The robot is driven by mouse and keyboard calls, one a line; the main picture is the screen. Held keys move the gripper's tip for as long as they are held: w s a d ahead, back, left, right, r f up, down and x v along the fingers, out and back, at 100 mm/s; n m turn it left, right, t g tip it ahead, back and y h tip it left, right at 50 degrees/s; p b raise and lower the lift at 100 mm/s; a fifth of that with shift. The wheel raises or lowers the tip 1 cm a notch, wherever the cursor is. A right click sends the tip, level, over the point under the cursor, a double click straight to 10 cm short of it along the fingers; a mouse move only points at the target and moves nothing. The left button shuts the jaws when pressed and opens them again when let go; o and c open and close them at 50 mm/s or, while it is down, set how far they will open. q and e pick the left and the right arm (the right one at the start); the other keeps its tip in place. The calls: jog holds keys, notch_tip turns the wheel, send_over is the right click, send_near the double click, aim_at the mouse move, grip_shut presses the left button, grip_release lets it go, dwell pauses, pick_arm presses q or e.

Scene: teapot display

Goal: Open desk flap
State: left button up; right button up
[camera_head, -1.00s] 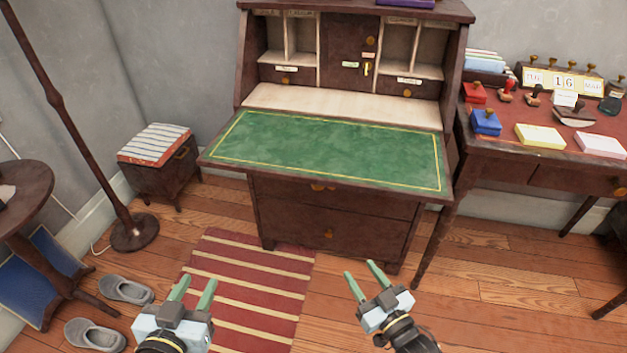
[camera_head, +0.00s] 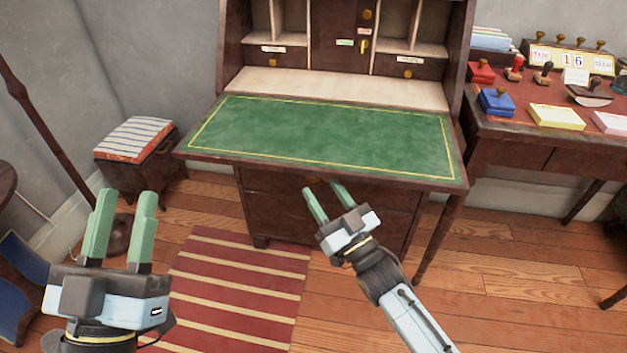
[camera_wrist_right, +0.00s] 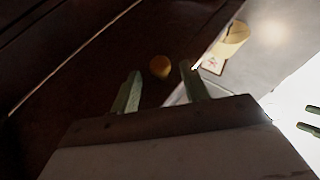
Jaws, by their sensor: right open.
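The desk flap (camera_head: 320,139) is lowered and lies flat, its green panel with a gold border facing up. It juts out in front of the dark wooden desk (camera_head: 290,208). My right gripper (camera_head: 328,195) is open and empty, in front of the drawers near the flap's front edge in the head view. In the right wrist view its fingers (camera_wrist_right: 161,90) are apart, with a round brass knob (camera_wrist_right: 160,66) showing between them; I cannot tell whether they touch it. My left gripper (camera_head: 122,215) is open and empty at the lower left, apart from the desk.
A side table (camera_head: 500,135) with stamps and paper pads stands at the right. A small stool with a striped top (camera_head: 135,139) and a lamp pole (camera_head: 50,130) stand at the left. A red striped rug (camera_head: 230,290) lies on the floor in front.

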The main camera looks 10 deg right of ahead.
aim_at(317, 181)
pick_arm(q)
jog(key=shift+s+a+r+t+h+b, duration=0.15)
jog(key=shift+s+r+t+h+b, duration=0.15)
jog(key=shift+s+r+t+b, duration=0.5)
pick_arm(e)
jog(key=shift+p+x, duration=0.3)
jog(key=shift+x, duration=1.95)
pick_arm(q)
jog(key=shift+w+f, duration=0.15)
jog(key=shift+f, duration=0.05)
pick_arm(e)
jog(key=shift+c, duration=0.2)
grip_shut()
